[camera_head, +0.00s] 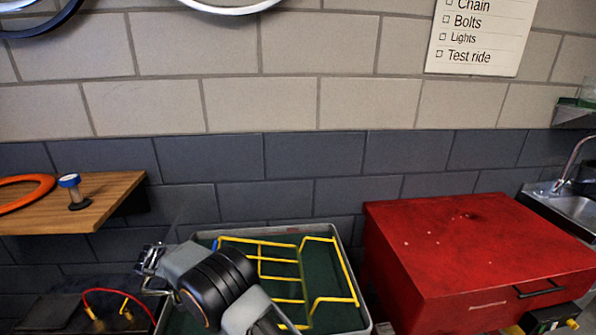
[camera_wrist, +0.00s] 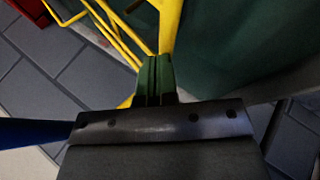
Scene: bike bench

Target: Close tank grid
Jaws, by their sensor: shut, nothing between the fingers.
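The tank (camera_head: 368,318) is a grey-rimmed basin with a dark green inside, low in the middle of the head view. Its yellow grid (camera_head: 282,260) is made of bars and shows over the green; I cannot tell how far it is raised or tilted. In the wrist view yellow bars (camera_wrist: 172,22) run just past my gripper (camera_wrist: 155,60), whose green-tipped fingers are together and empty. The fingertips are very close to a yellow bar; whether they touch it is unclear.
A red cabinet (camera_head: 470,235) stands right of the tank, with a sink (camera_head: 575,208) beyond it. A wooden shelf (camera_head: 100,205) holds an orange ring (camera_head: 22,193) and a blue-topped item (camera_head: 70,182) at left. A red cable (camera_head: 105,291) lies below the shelf.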

